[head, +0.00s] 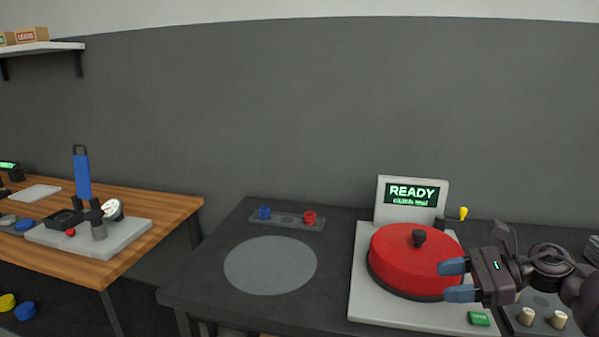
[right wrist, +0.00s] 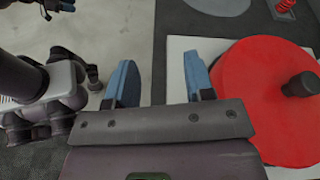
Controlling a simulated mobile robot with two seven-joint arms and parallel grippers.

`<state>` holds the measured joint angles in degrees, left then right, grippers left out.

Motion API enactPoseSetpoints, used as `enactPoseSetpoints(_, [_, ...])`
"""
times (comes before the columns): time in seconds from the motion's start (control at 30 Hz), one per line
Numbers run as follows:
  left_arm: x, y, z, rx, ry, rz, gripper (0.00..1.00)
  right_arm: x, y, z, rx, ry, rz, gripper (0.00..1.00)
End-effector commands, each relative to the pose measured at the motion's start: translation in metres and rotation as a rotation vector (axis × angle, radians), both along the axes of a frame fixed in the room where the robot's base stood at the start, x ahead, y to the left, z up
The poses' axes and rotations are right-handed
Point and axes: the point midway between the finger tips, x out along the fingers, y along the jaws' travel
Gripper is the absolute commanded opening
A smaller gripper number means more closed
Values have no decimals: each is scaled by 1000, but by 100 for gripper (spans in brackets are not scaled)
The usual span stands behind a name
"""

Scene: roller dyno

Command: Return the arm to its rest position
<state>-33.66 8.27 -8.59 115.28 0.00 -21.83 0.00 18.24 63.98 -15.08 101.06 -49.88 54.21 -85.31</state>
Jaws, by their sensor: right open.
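My right gripper (head: 457,280) is open and empty at the right side of the dyno. Its two blue fingers point left, in front of the right edge of the round red lid (head: 400,255) with a black knob. In the right wrist view my right gripper (right wrist: 160,82) shows its fingers apart with nothing between them, and the red lid (right wrist: 255,90) lies to their right. The lid sits on a pale base (head: 368,300). My left gripper is not in the head view; a dark part of mine at the top left of the right wrist view may be it.
A screen (head: 411,193) reading READY stands behind the lid. A green button (head: 479,318) and knobs (head: 542,319) lie near the right gripper. A grey disc (head: 270,266) and a tray (head: 285,220) with blue and red pieces are on the dark table. A wooden bench (head: 150,210) stands left.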

Motion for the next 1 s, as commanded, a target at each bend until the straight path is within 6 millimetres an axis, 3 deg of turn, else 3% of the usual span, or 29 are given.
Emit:
enactPoseSetpoints(0.03, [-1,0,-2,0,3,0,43,-6,13,-20,128,103,-68,48])
enactPoseSetpoints(0.2, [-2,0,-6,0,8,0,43,-22,37,-68,568,486,-323,48])
enactPoseSetpoints(0.47, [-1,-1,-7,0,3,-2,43,-60,39,-149,1268,1119,-703,48])
enactPoseSetpoints(0.57, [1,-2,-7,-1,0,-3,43,-83,36,-186,1555,1357,-843,48])
enactPoseSetpoints(0.77, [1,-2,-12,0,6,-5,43,-148,34,-260,2172,1779,-1089,48])
enactPoseSetpoints(0.8, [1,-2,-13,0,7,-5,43,-162,35,-272,-2281,-1833,1120,48])
enactPoseSetpoints(1.0, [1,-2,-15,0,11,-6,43,-218,44,-313,-1998,-1470,899,48])
